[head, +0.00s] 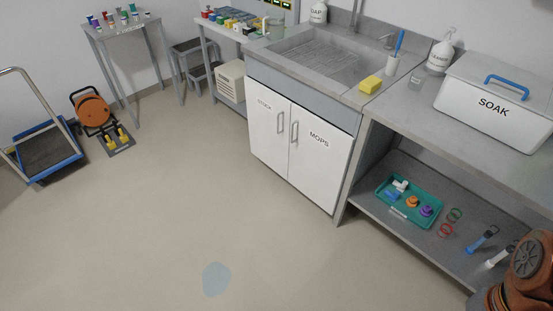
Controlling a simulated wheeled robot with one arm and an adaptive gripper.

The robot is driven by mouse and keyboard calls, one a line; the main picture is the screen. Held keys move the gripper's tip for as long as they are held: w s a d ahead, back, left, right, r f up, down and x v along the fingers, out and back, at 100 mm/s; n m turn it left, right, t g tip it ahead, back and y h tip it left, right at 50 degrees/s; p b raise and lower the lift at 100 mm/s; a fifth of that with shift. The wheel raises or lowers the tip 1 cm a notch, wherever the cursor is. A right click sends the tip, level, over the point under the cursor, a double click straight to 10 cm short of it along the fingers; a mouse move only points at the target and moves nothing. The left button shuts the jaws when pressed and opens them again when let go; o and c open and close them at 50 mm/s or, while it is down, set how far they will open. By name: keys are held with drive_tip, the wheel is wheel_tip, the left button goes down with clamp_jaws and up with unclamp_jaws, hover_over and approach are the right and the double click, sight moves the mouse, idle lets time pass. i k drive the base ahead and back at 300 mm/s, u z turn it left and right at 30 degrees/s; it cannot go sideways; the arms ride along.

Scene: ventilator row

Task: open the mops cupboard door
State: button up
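The mops cupboard door (317,160) is the right one of two white doors under the sink. It is labelled MOPS and looks closed. Its upright bar handle (294,132) is near its left edge. The stock door (268,128) beside it, labelled STOCK, also looks closed, with its handle (280,122) near its right edge. An orange-brown part of my arm shows at the bottom right corner, well apart from the doors. My gripper is not in view.
The floor (190,200) before the cupboard is clear, apart from a flat bluish patch (216,279). Right of the cupboard, a low shelf (385,220) holds a green tray (391,207). A SOAK box (490,103) stands above. A trolley (45,150) and an orange reel (91,109) stand left.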

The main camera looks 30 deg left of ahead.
sight(319, 153)
drive_tip(key=u, duration=0.5)
drive_tip(key=i, duration=0.5)
drive_tip(key=u, duration=1.95)
